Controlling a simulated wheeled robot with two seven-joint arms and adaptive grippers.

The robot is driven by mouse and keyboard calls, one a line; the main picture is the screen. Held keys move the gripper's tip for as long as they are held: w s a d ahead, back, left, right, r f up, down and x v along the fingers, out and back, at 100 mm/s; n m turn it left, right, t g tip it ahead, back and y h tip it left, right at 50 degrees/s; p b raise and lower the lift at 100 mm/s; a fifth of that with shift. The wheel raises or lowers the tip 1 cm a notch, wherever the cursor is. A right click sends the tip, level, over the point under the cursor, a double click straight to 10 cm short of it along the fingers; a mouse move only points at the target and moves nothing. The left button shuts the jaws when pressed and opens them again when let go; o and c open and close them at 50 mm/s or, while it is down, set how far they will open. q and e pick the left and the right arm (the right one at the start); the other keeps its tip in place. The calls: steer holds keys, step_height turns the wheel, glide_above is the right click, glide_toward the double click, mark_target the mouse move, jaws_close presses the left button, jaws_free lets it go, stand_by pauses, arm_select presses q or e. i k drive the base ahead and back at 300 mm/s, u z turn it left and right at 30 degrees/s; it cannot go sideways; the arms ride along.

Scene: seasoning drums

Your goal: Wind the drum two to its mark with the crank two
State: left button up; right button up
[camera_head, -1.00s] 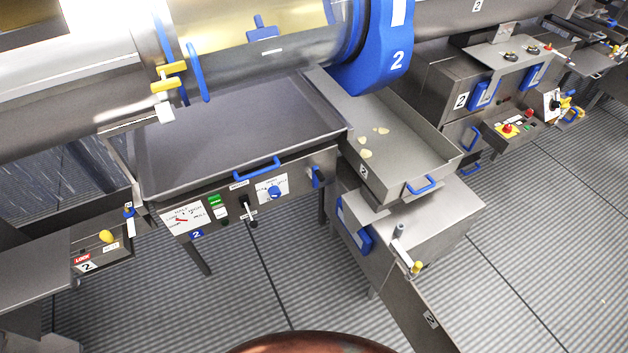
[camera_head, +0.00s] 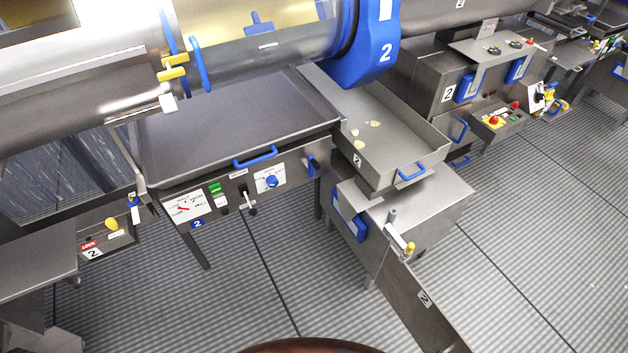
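Drum two is the large steel drum (camera_head: 290,50) across the top, with a yellowish see-through section and a blue end housing (camera_head: 372,52) marked 2. A yellow clamp-like piece (camera_head: 173,68) and a blue ring piece (camera_head: 198,65) sit on its left part. A small crank-like arm (camera_head: 401,240) with a grey post and a yellow knob stands on a steel box marked 2, below the chute; I cannot tell for sure that it is crank two. A black lever (camera_head: 248,201) is on the front panel. Neither gripper is in view. The drum's mark cannot be made out.
A wide steel tray (camera_head: 230,125) lies under the drum, beside a chute (camera_head: 385,140) holding a few pale chips. A lock panel (camera_head: 105,238) with a yellow knob stands at left. Another control cabinet (camera_head: 470,85) stands at right. The ribbed floor (camera_head: 520,250) is clear at lower right.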

mark_target(312, 169)
steer(key=u, duration=0.5)
steer(key=k, duration=0.15)
steer(key=z, duration=1.2)
steer(key=i, duration=0.9)
steer(key=u, duration=0.65)
